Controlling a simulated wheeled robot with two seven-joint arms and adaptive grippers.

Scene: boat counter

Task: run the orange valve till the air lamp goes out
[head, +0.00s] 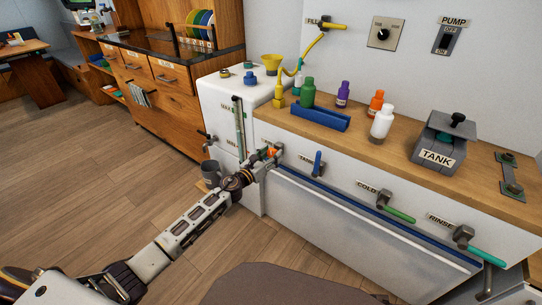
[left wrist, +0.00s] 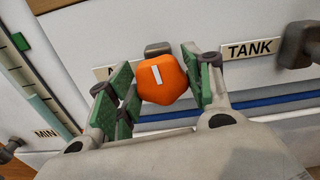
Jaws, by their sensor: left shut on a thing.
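The orange valve (left wrist: 162,84) is a faceted knob with a white mark, on the front of the counter. In the head view the valve (head: 272,152) shows as a small orange patch at the tip of my left arm. My left gripper (left wrist: 158,88) is shut on the valve, with green finger pads on both sides of it. In the head view the left gripper (head: 266,158) reaches the panel below the counter edge. The label beside the valve is partly hidden by a finger. I cannot make out the air lamp in either view. My right gripper is not in view.
To the right of the valve are a blue lever (head: 318,164) and green COLD (head: 400,214) and RINSE (head: 486,256) levers. Several bottles, a blue tray (head: 320,117) and a grey TANK pedal (head: 442,140) stand on the counter.

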